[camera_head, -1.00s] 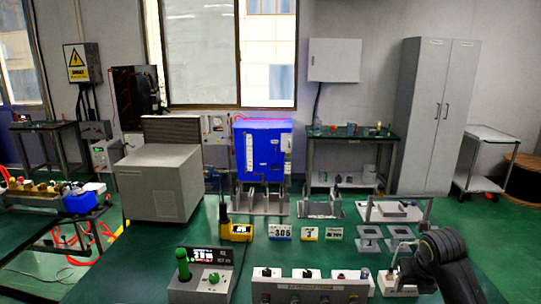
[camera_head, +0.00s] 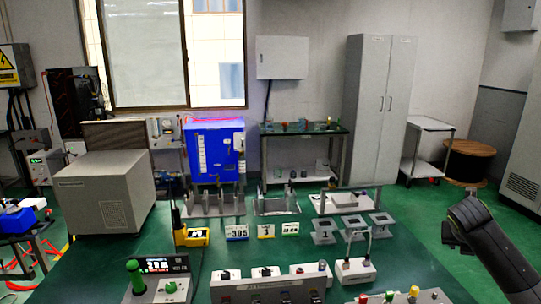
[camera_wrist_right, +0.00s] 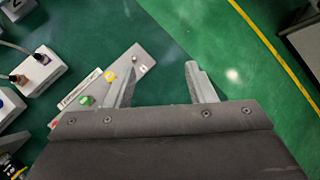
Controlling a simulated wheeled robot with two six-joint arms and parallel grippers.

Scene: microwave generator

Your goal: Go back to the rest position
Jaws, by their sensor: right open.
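My right arm comes in at the right of the head view, with its gripper (camera_head: 462,230) to the right of the bench devices and apart from them. In the right wrist view the two fingers of my right gripper (camera_wrist_right: 162,78) stand apart, with only green surface between them and nothing held. A light panel with coloured buttons (camera_wrist_right: 108,88) lies below, partly behind the left finger. My left gripper is not in view.
A white socket block with a cable (camera_head: 355,270) and grey square fixtures (camera_head: 325,231) stand left of my right gripper. A button panel (camera_head: 410,297) is at the front edge. A wooden cable drum (camera_head: 470,160) and white trolley (camera_head: 427,150) are behind. Green floor around the gripper is clear.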

